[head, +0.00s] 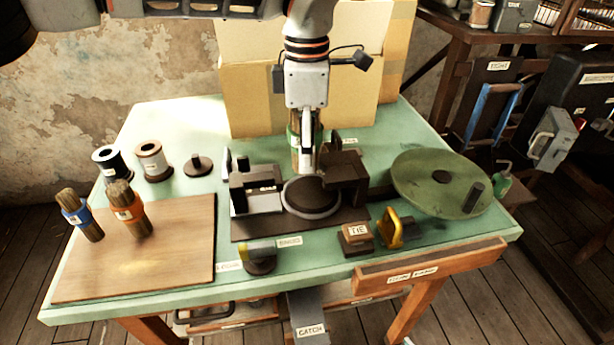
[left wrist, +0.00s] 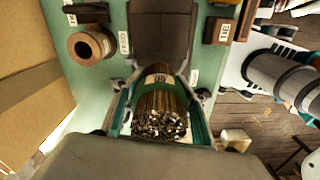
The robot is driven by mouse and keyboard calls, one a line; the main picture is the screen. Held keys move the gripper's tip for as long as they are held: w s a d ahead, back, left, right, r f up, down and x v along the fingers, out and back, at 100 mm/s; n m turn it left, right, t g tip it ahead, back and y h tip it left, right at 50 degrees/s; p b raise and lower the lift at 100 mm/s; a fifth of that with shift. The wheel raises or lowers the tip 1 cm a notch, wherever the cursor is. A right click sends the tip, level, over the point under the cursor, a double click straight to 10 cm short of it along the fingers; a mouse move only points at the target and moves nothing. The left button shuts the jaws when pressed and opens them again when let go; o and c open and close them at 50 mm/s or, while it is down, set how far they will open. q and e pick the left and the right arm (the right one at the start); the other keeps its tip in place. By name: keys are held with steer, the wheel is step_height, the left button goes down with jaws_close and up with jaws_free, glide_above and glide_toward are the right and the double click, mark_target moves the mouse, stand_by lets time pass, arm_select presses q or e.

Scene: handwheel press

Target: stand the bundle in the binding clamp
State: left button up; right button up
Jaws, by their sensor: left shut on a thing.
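My left gripper (head: 306,145) is shut on a bundle of brown sticks with a green band (head: 294,152). The bundle looks about upright in the head view, at the back of the binding clamp's round seat (head: 312,196), partly hidden by the gripper. In the left wrist view the bundle (left wrist: 160,105) sits between the two fingers, its cut ends towards the camera. The binding clamp has a dark left jaw (head: 256,184) and right jaw (head: 346,172), standing apart. I cannot tell whether the bundle's lower end touches the clamp. My right gripper is not in view.
A blue-banded bundle (head: 80,217) and an orange-banded bundle (head: 125,210) stand on a wooden board (head: 165,265). A green handwheel (head: 440,184) is at right. A TIE block (head: 357,235), yellow handle (head: 397,230) and yellow-tipped lever (head: 260,256) line the front. Cardboard boxes (head: 250,95) stand behind.

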arm_select(q)
steer(key=shift+f, duration=0.85)
step_height(320, 180, down, 4)
steer(key=shift+f+b, duration=0.1)
steer(key=shift+b, duration=0.25)
steer(key=shift+f, duration=0.35)
steer(key=shift+r, duration=0.1)
steer(key=o, duration=1.3)
steer(key=shift+f, duration=0.2)
steer(key=shift+c, duration=0.2)
